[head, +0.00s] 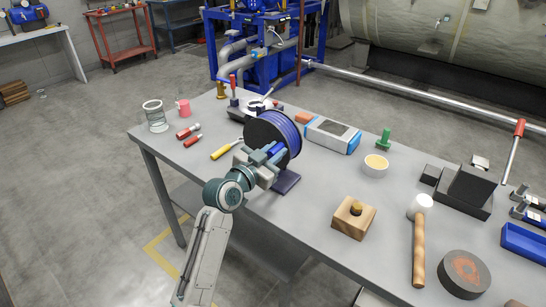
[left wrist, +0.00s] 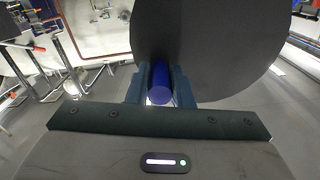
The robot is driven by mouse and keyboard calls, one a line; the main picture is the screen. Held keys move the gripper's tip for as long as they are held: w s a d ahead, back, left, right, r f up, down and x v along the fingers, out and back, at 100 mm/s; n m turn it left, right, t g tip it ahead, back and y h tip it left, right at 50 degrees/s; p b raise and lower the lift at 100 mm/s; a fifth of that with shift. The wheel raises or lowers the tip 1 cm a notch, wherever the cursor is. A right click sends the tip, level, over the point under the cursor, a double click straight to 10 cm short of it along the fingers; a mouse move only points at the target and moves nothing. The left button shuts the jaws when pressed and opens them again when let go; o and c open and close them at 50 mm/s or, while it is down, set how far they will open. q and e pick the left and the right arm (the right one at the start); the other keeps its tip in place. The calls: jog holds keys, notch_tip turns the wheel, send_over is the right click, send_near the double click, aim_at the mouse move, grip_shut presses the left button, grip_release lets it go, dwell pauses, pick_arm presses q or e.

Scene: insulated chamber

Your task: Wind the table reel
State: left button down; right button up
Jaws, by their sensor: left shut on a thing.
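The table reel (head: 291,128) stands upright near the table's left part, with blue line wound between dark round flanges on a dark base (head: 286,182). In the left wrist view, its dark flange (left wrist: 208,45) fills the upper middle. My left gripper (head: 268,158) is at the near side of the reel. Its fingers are shut on the reel's blue crank handle (left wrist: 160,84), which sticks out from the flange toward the wrist. The handle's far end and the crank arm are hidden. My right gripper is not in view.
Red-handled tools (head: 190,135) and a yellow-handled tool (head: 226,149) lie left of the reel. A blue-and-white box (head: 333,134) and a bowl (head: 375,165) are to its right. A wooden block (head: 352,217) and a mallet (head: 419,245) lie further right. The table's front edge is beneath my left arm.

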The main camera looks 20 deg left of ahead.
pick_arm(q)
jog(key=shift+f+m+b, duration=0.4)
jog(key=shift+f, duration=0.1)
jog(key=shift+d+f+m+b, duration=0.15)
jog(key=shift+f+m+b, duration=0.1)
jog(key=shift+m+b, duration=0.55)
jog(key=shift+f+b, duration=0.1)
jog(key=shift+b, duration=0.2)
jog(key=shift+s+f+m+b, duration=0.1)
jog(key=shift+m+b, duration=0.45)
jog(key=shift+m, duration=0.05)
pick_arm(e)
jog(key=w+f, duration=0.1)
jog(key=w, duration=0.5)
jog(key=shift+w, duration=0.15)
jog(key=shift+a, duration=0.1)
pick_arm(q)
jog(key=c, duration=1.3)
grip_release()
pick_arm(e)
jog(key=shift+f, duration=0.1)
